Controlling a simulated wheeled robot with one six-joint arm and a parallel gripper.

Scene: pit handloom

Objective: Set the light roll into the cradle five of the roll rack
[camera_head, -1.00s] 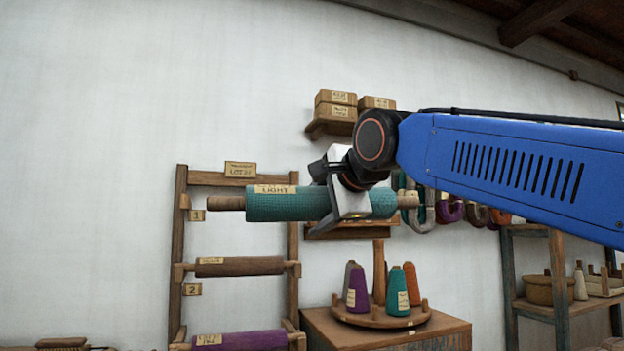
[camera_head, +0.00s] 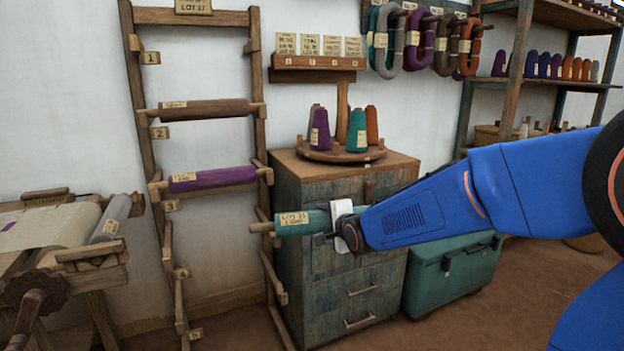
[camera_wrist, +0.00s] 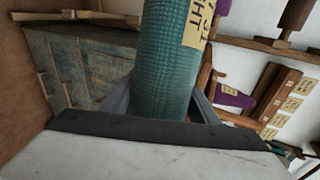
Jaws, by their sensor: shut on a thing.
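The light roll (camera_head: 304,222) is a teal cloth roll on a wooden rod, with a paper label. My gripper (camera_head: 340,222) is shut around its right part and holds it in the air, roughly level, in front of the drawer cabinet. In the wrist view the roll (camera_wrist: 172,65) stands between the fingers. The roll rack (camera_head: 256,80) is left of the roll. A brown roll (camera_head: 203,109) lies at tag 2 and a purple roll (camera_head: 212,179) at tag 3. The cradles below look empty. The lowest tag (camera_head: 195,334) is too small to read surely.
The drawer cabinet (camera_head: 352,290) stands just right of the rack, carrying a round stand of cones (camera_head: 340,154). A teal chest (camera_head: 450,275) stands right of it. A loom part with a grey roll (camera_head: 110,217) is left of the rack. The floor in front is partly clear.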

